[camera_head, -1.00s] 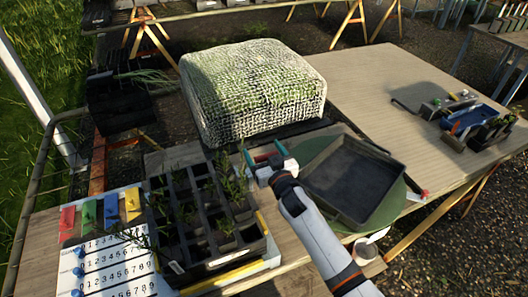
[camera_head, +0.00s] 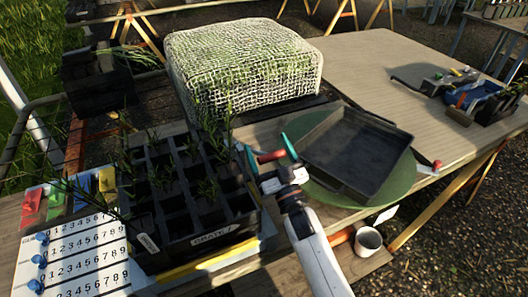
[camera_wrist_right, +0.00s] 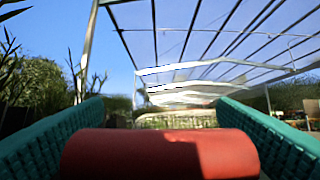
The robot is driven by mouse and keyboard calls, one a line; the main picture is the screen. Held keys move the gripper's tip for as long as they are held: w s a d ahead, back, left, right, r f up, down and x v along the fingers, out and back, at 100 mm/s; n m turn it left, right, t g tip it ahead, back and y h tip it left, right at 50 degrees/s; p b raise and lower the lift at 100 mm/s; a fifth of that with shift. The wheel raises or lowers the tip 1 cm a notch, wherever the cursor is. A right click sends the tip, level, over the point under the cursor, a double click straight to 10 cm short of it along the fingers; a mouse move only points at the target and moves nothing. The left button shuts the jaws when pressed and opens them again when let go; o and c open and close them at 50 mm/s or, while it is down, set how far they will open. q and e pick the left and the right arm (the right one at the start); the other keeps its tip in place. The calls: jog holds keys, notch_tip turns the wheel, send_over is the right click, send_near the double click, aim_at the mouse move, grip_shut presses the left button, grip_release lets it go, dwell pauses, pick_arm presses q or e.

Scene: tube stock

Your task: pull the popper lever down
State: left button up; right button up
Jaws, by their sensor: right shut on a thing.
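The popper lever's red handle (camera_head: 271,156) shows between the teal fingers of my right gripper (camera_head: 270,152) in the head view, left of the dark tray. In the right wrist view the handle (camera_wrist_right: 160,154) is a red cylinder lying crosswise between the teal fingers (camera_wrist_right: 160,140). My right gripper is shut on this handle. The rest of the lever is mostly hidden by the gripper and tray. My left gripper is not in view.
A black seedling crate (camera_head: 195,235) stands close on the left of my right gripper. A dark tray (camera_head: 385,133) lies over a green disc (camera_head: 395,178) to its right. A netted block (camera_head: 245,65) is behind.

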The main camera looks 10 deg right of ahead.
jog(key=shift+s+d+f+b, duration=0.1)
jog(key=shift+s+f+b, duration=0.2)
jog(key=shift+f, duration=0.2)
jog(key=shift+s+d+f+b, duration=0.1)
jog(key=shift+s+f+b, duration=0.15)
jog(key=shift+f, duration=0.2)
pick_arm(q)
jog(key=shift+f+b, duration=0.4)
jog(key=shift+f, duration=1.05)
pick_arm(e)
jog(key=shift+s+d+f, duration=0.1)
jog(key=shift+s+f, duration=0.3)
jog(key=shift+f, duration=0.35)
